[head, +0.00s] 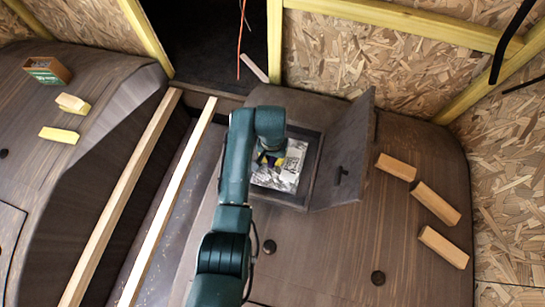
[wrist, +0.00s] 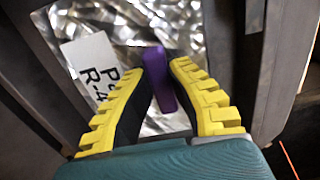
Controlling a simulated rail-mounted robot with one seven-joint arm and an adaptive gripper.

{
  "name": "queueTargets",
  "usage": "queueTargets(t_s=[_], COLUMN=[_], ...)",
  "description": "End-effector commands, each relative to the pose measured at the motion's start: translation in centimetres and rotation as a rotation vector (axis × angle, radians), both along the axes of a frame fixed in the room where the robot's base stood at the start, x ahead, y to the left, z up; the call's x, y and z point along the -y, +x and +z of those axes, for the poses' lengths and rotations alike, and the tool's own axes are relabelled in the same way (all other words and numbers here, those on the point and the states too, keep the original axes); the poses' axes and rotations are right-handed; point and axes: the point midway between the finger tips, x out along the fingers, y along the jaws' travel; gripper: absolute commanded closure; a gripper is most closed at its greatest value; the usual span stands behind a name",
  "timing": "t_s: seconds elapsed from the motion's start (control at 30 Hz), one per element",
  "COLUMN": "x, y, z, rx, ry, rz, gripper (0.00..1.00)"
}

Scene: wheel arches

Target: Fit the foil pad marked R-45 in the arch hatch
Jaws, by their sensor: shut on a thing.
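The foil pad (head: 290,167) is a crinkled silver sheet lying within the square opening of the arch hatch (head: 310,150). In the wrist view the foil pad (wrist: 185,22) carries a white label (wrist: 90,65), partly covered, reading "P…" and "R-4…". A purple tab (wrist: 158,78) stands up from the pad. My gripper (wrist: 160,70) has yellow ribbed fingers closed on this tab. In the head view my gripper (head: 268,158) is over the opening, mostly hidden by my arm. The hatch's dark lid (head: 345,155) stands open on the right. Whether the pad is fully seated cannot be told.
Several wooden blocks (head: 437,204) lie on the arch right of the lid. Two long wooden battens (head: 165,205) run along the gap between the arches. A small box (head: 47,70) and yellowish blocks (head: 60,135) rest on the left arch. An orange cord (head: 240,40) hangs at the back.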

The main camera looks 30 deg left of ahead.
Motion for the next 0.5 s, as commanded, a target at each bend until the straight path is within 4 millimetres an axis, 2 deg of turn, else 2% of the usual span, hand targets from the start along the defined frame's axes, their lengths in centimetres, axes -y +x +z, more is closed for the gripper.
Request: queueTargets(t_s=[0.07,0.1,0.2,0.5], x=[0.00,0.00,0.00,0.00], y=[0.01,0.00,0.00,-0.01], z=[0.01,0.01,0.01,0.10], rx=[0.000,0.000,0.000,0.000], ry=[0.000,0.000,0.000,0.000], rz=[0.000,0.000,0.000,0.000], gripper=[1.00,0.79,0.60,0.59])
